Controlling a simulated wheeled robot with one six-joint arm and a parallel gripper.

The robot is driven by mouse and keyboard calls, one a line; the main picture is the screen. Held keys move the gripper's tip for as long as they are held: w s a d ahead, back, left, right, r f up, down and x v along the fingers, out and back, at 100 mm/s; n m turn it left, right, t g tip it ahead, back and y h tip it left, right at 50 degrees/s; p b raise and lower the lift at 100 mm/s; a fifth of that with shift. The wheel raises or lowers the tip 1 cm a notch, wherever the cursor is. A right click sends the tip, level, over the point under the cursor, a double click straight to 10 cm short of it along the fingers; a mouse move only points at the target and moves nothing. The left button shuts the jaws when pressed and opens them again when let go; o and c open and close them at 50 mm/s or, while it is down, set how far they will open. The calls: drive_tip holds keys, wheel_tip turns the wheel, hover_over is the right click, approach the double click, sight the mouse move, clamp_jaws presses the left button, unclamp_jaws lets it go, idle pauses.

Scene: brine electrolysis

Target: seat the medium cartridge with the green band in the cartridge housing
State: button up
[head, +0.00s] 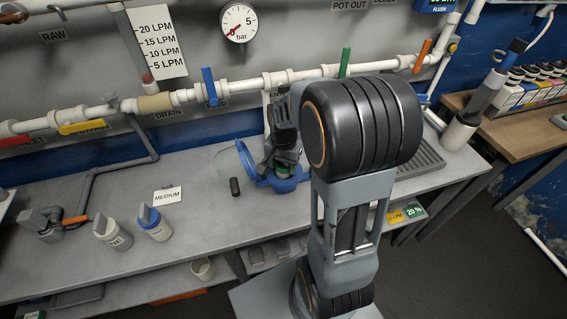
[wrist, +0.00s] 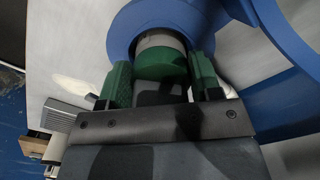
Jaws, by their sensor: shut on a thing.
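The cartridge with the green band (wrist: 160,65) is between the green-padded fingers of my gripper (wrist: 160,84) in the wrist view. The gripper is shut on it. The far end of the cartridge reaches into the round opening of the blue cartridge housing (wrist: 128,22). In the head view the housing (head: 290,184) stands on the bench, and the green band (head: 286,169) shows just above its rim. My arm hides part of both. I cannot tell how deep the cartridge sits. A blue ring (head: 247,160) stands beside the housing on its left.
A small dark cylinder (head: 235,187) stands left of the housing. Pipes with coloured valve handles (head: 209,86) run behind.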

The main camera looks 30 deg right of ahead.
drive_tip(key=o, duration=1.2)
drive_tip(key=shift+c, duration=0.2)
wheel_tip(320, 180, up, 14)
drive_tip(key=shift+p, duration=0.35)
drive_tip(key=shift+w+f+n, duration=0.15)
drive_tip(key=shift+n, duration=0.25)
drive_tip(key=s+a+f+n+t, duration=0.2)
drive_tip(key=s+a+n+t, duration=0.1)
drive_tip(key=s+a+n, duration=0.5)
drive_tip(key=shift+s+n+t+p, duration=0.35)
drive_tip(key=shift+s+n, duration=0.25)
drive_tip(key=shift+s, duration=0.5)
